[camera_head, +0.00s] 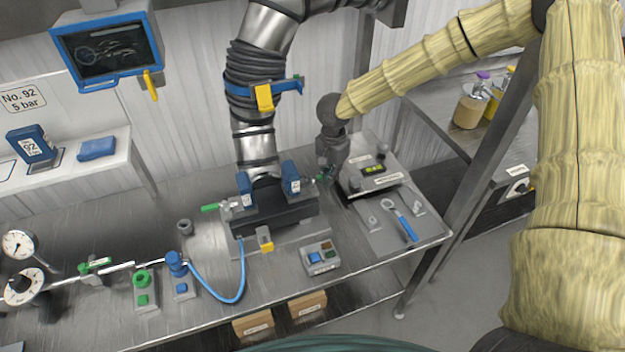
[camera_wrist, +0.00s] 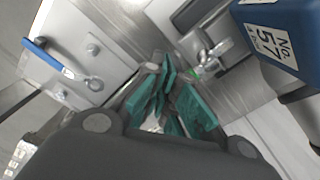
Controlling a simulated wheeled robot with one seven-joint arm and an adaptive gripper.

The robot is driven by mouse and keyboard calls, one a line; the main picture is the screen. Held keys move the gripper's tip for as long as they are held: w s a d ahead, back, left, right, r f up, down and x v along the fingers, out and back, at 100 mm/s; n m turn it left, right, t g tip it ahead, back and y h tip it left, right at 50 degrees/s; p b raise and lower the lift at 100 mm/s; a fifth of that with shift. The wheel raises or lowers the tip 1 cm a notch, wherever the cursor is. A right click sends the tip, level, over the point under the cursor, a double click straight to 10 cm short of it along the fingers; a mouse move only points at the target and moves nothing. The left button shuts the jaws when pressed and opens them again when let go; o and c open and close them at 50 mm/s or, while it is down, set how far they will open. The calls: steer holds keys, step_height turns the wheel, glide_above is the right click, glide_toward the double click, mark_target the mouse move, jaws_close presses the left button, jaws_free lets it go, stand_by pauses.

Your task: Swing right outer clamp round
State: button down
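A dark housing (camera_head: 275,219) under the large duct sits on the steel bench. On its left the outer clamp has a green-tipped handle (camera_head: 210,208) pointing left. The right outer clamp (camera_head: 308,185) is at the housing's right end, partly hidden by my gripper. In the wrist view the metal clamp (camera_wrist: 208,58) with a small green part lies just beyond the fingers. My gripper (camera_head: 324,175) is beside this clamp. Its green-padded fingers (camera_wrist: 176,93) look apart with a narrow gap, and I see nothing held. Contact with the clamp cannot be told.
Two blue blocks stand on the housing; the right one (camera_head: 291,178) reads 57 in the wrist view (camera_wrist: 275,35). Right of my gripper are a scale-like device (camera_head: 372,176) and a plate with a blue-handled tool (camera_head: 403,224). A button box (camera_head: 321,258) stands in front.

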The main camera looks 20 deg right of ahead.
step_height(320, 180, up, 7)
steer(key=p, duration=0.1)
steer(key=shift+s, duration=0.45)
steer(key=shift+a+f, duration=0.1)
